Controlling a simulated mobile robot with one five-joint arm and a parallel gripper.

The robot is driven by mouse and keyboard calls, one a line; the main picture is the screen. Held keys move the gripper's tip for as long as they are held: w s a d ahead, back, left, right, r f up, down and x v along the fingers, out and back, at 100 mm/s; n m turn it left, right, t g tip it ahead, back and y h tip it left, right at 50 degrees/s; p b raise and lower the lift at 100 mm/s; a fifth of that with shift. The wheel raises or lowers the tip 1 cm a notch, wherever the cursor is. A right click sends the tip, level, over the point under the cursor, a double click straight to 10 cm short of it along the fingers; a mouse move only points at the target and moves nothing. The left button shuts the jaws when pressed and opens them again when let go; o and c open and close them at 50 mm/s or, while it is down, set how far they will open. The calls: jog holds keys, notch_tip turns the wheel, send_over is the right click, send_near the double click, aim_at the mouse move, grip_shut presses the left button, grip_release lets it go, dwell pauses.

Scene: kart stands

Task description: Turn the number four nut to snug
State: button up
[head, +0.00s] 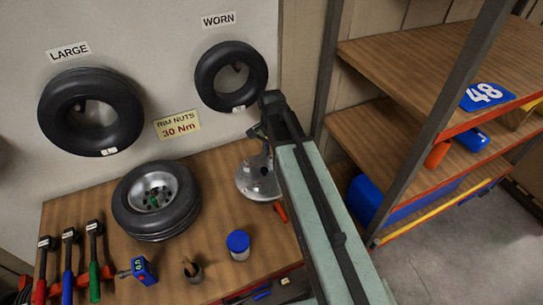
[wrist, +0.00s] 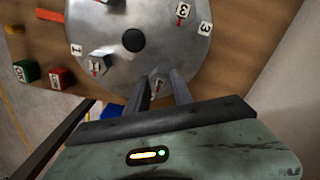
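In the wrist view a round grey metal plate (wrist: 125,18) with a dark centre hub carries nuts beside white number tags. Tags reading 1 and 3 can be made out; I cannot read a 4. My gripper (wrist: 160,88) is at the plate's near rim, its two fingers apart with a small grey nut-like piece (wrist: 158,80) between or just beyond the tips. Contact cannot be told, and its tag is not legible. In the head view the plate (head: 252,183) stands on the bench, partly hidden by my arm, and the fingertips are hidden.
The wooden bench (head: 110,210) also holds a tyred wheel (head: 155,200), a blue-lidded jar (head: 238,245), a blue digital device (head: 143,270) and several coloured-handled tools (head: 68,265). Green (wrist: 27,71) and red (wrist: 61,79) blocks lie left of the plate. A shelf rack (head: 400,110) stands right.

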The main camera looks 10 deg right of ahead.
aim_at(271, 158)
jog(key=o, duration=0.4)
jog(key=shift+c, duration=0.2)
jog(key=shift+r, duration=0.1)
notch_tip(271, 158, up, 8)
jog(key=p, duration=0.8)
jog(key=shift+f, duration=0.2)
